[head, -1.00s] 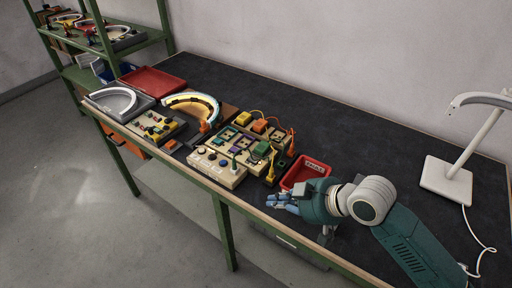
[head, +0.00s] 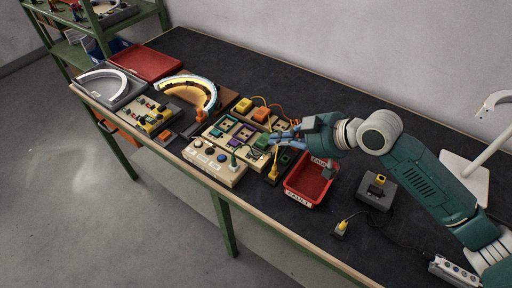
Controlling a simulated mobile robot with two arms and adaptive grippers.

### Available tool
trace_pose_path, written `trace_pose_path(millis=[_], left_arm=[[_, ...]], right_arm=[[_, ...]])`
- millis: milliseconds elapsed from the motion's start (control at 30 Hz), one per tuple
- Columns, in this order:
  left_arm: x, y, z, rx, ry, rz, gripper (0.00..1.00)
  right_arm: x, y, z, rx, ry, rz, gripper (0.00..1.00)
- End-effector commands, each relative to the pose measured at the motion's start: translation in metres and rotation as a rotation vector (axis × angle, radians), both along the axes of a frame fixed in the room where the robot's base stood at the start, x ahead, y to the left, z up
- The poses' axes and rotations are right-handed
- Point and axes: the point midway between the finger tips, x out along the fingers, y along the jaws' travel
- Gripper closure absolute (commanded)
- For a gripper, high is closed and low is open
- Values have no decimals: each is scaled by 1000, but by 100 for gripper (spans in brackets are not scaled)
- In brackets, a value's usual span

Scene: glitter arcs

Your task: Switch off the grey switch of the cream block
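The cream block (head: 215,165) sits at the front edge of the dark workbench, left of the red bin. My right gripper (head: 278,137), with blue fingers, is behind and to the right of the cream block, over the board with coloured modules. Its fingers point left, near a green module; I cannot tell whether they touch anything or how far apart they are. My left gripper is not in view.
A red bin (head: 308,182) stands below my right forearm. A dark box with a yellow part (head: 377,190) and a small yellow-topped piece (head: 341,228) lie right of it. A yellow upright part (head: 274,165) stands near the gripper. A white lamp (head: 468,175) is at far right.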

Motion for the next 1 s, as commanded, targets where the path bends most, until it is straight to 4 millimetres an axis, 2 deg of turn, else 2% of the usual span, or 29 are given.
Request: trace_pose_path(millis=[133,267,400,600,767,1000], left_arm=[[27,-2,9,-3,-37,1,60],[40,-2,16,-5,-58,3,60],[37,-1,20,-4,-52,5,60],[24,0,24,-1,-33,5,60],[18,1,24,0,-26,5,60],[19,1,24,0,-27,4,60]], right_arm=[[13,21,-15,3,5,1,100],[26,40,-33,3,5,1,100],[40,58,-50,1,3,1,100],[42,59,-80,0,3,0,100],[42,59,-89,-2,1,0,100],[42,59,-91,0,-1,1,100]])
